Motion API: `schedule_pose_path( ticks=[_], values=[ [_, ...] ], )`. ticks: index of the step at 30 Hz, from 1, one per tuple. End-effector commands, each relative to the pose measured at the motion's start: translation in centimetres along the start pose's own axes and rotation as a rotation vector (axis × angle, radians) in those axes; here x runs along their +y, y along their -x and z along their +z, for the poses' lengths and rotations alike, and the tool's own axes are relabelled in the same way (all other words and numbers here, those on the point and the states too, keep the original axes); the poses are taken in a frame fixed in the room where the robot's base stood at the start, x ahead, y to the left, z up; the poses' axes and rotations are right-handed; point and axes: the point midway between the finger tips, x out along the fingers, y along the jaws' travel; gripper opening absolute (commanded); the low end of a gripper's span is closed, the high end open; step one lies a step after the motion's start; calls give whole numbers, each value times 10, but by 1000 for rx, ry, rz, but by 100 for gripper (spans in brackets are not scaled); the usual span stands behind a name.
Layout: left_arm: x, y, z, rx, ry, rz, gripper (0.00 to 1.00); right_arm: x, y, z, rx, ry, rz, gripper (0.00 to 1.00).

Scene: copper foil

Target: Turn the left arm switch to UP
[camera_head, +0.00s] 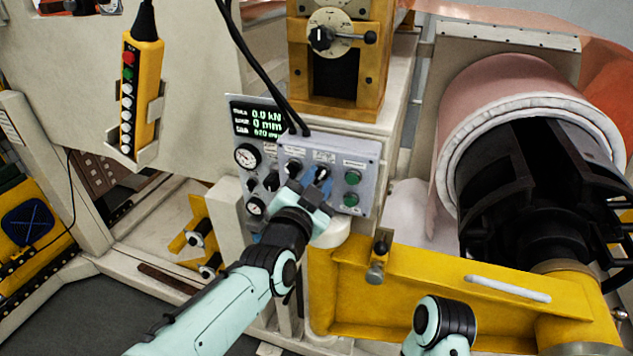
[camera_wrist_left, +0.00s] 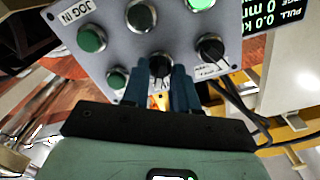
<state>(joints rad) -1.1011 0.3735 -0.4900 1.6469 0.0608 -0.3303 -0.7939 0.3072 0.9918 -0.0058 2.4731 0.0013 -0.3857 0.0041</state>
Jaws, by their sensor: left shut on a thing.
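A grey control panel (camera_head: 339,155) carries the knobs, green buttons and gauges, and its face also shows in the left wrist view (camera_wrist_left: 115,38). My left gripper (camera_head: 316,176) is at the panel's lower middle, its blue fingers pointing at the face. It is shut on a black rotary switch (camera_wrist_left: 159,64), with the fingertips (camera_wrist_left: 172,72) partly covering it. The label of this switch and its exact setting cannot be read. My right gripper is out of view; only part of that arm shows at the bottom.
Another black knob (camera_wrist_left: 210,48) sits close beside the held switch. Green buttons (camera_head: 352,177) are to its right in the head view. A lit display (camera_head: 257,119) and black cables are at upper left. A yellow beam (camera_head: 430,278) lies below right, and a yellow pendant (camera_head: 141,92) hangs left.

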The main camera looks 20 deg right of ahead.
Motion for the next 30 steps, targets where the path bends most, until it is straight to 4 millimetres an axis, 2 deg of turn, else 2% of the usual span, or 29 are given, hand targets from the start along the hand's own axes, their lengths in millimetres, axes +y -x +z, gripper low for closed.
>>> schedule_pose_path(
  ticks=[9,10,11,22,26,30],
  values=[
    [0,0,0,0,-3,0,0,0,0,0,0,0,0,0],
    [0,0,0,0,-3,0,32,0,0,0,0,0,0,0],
    [0,0,0,0,-3,0,35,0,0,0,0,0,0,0],
    [0,6,-1,2,0,0,35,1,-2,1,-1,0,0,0],
    [1,25,0,3,2,0,35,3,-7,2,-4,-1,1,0],
    [1,56,-1,4,5,3,35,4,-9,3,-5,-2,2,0]
  ],
)
